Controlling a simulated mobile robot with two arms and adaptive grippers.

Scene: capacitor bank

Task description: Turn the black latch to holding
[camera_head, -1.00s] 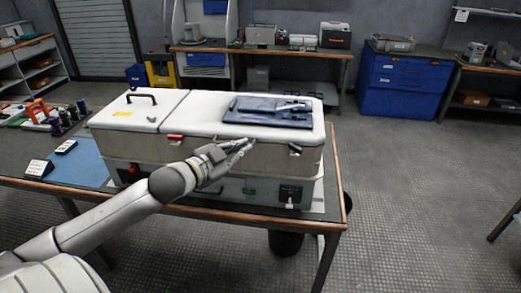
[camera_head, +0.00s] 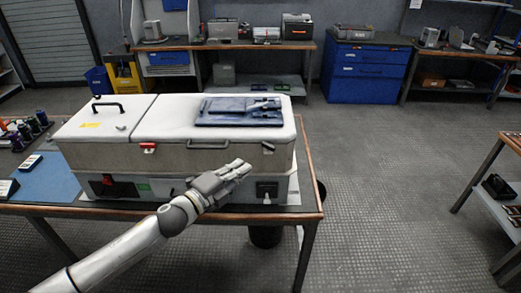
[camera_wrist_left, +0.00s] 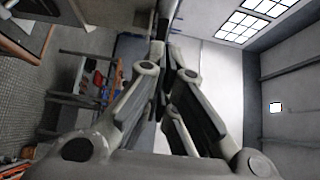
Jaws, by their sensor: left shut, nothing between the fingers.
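A white-lidded grey box (camera_head: 215,162) stands on the workbench. A small black latch (camera_head: 268,146) sits near the right end of its front face, below the lid edge. It is too small in view to tell its exact angle. A red latch (camera_head: 148,148) sits farther left on the same face. My left gripper (camera_head: 246,167) is shut and empty, in front of the box, just left of and below the black latch, apparently apart from it. In the left wrist view my gripper's fingers (camera_wrist_left: 163,40) are together and the black latch cannot be made out. My right gripper is not in view.
A blue tray (camera_head: 240,109) with tools lies on the lid. A black handle (camera_head: 108,105) stands up at the lid's left. A dark panel (camera_head: 267,189) is low on the box front. The workbench edge (camera_head: 200,214) runs below; open floor (camera_head: 380,170) lies to the right.

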